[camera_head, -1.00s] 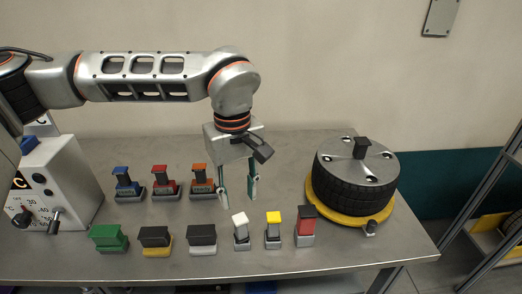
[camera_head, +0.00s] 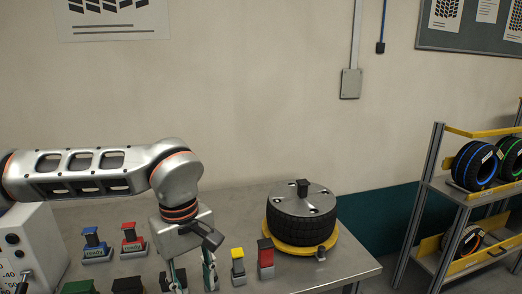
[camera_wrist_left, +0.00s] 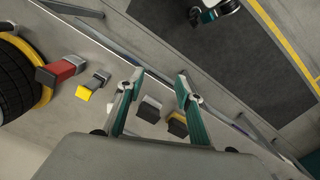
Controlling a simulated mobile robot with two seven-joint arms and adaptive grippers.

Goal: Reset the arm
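My left arm (camera_head: 95,175) stretches from the left across the bench, bent down at the wrist. My left gripper (camera_head: 192,281) is open and empty above the bench, its lower end close to the picture's bottom edge. In the left wrist view the two teal fingers of this gripper (camera_wrist_left: 160,88) stand apart. A grey block (camera_wrist_left: 149,109) and a black-topped yellow block (camera_wrist_left: 178,124) show beyond and between them, not gripped. My right gripper is not identifiable in either view.
A tyre (camera_head: 285,228) under a metal disc sits on a yellow ring (camera_head: 291,247) at the bench's right. Red (camera_head: 265,253) and yellow (camera_head: 238,262) blocks stand left of it. Blue (camera_head: 95,243) and red (camera_head: 131,237) labelled blocks stand farther left. A tyre rack (camera_head: 430,190) is right.

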